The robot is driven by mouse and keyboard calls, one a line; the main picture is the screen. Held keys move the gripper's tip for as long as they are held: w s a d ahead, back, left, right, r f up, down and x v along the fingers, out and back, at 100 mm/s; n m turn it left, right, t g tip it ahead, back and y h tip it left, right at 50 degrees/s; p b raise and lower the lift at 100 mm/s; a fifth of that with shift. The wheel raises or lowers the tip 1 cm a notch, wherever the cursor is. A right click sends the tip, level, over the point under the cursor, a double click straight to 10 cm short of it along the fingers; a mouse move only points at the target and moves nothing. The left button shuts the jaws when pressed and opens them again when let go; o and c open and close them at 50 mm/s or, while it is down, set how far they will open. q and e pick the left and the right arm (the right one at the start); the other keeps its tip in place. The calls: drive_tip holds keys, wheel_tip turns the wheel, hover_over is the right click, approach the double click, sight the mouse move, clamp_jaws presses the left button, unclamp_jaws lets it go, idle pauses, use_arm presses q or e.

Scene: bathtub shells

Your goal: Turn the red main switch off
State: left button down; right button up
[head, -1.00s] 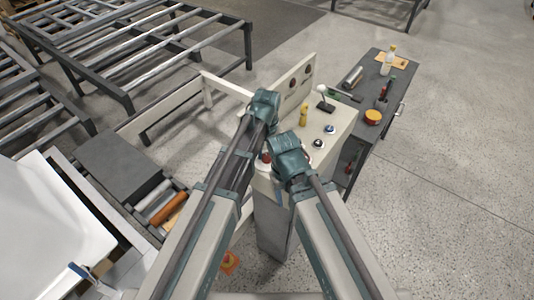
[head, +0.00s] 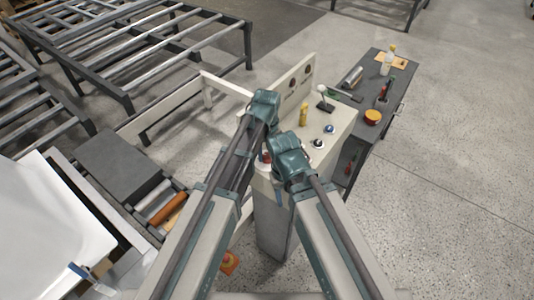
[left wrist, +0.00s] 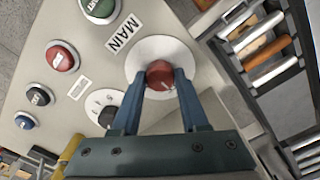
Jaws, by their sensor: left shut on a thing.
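The red main switch (left wrist: 160,75) is a round red knob on a white disc plate (left wrist: 148,52), beside a label reading MAIN. My left gripper (left wrist: 163,85) is shut on the knob, one blue finger on each side. A small pale mark shows at the knob's edge nearest the gripper. In the head view the red switch (head: 265,157) shows only in part, between my arms at the near end of the cream console. My right arm reaches down just right of it, and its gripper is mostly hidden behind its own links.
The console (head: 322,150) also carries a yellow object (head: 304,115), a joystick (head: 324,99) and several buttons. The wrist view shows a green button (left wrist: 99,8), a red button (left wrist: 62,57) and a black-and-white dial (left wrist: 108,109) close by. A dark side table (head: 405,75) stands beyond.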

sight(267, 156)
use_arm(q)
drive_tip(key=shift+c, duration=2.1)
unclamp_jaws()
wheel_tip(267, 156, up, 14)
drive_tip(key=p, duration=1.3)
drive_tip(key=shift+p, duration=0.4)
drive_tip(key=shift+f, duration=0.15)
